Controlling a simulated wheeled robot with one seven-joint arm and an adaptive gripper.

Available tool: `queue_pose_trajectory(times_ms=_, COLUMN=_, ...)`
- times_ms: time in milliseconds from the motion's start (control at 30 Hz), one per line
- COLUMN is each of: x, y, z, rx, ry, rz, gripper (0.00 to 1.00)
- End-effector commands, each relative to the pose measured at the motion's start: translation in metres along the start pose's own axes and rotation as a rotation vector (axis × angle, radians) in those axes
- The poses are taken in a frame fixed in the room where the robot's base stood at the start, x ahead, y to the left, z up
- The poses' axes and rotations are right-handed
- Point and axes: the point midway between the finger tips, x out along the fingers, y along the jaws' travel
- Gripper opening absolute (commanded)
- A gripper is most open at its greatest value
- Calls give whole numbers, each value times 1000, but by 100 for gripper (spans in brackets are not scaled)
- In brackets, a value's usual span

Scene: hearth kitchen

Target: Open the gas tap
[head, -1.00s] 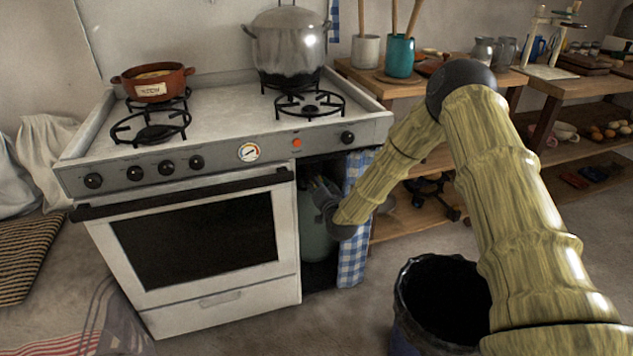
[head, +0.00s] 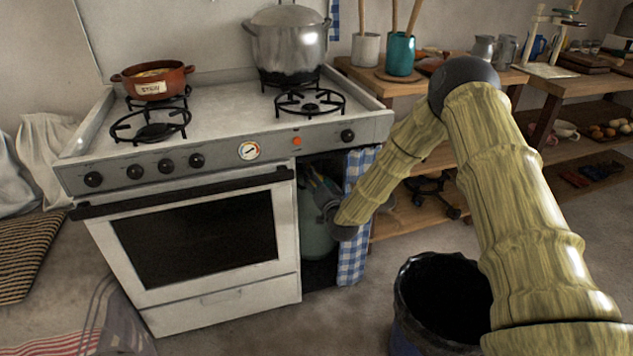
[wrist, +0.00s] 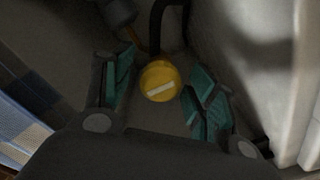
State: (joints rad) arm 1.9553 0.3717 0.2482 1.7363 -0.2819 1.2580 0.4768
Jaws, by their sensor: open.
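The gas tap is a round yellow knob (wrist: 159,82) with a pale bar across its face, seen in the wrist view. The bar lies nearly crosswise, tilted a little up to the right. My gripper (wrist: 160,88) is open, with one teal-padded finger on each side of the knob; I cannot tell whether either touches it. In the head view my gripper (head: 318,188) reaches into the dark compartment at the stove's right, above a green gas cylinder (head: 316,238). The knob is hidden there.
The white stove (head: 222,302) stands left of the compartment, and a blue checked curtain (head: 355,235) hangs at its right. A dark hose (wrist: 157,25) rises behind the knob. A dark bin (head: 403,325) stands on the floor in front. A pot (head: 287,45) sits on the stove.

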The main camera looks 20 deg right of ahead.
Motion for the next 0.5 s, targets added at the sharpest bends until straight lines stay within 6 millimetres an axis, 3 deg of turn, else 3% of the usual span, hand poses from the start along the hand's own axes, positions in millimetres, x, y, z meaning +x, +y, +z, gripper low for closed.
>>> queue_pose_trajectory(times_ms=500, x=-88, y=0, z=1, rx=1, ry=-3, rz=1, gripper=58)
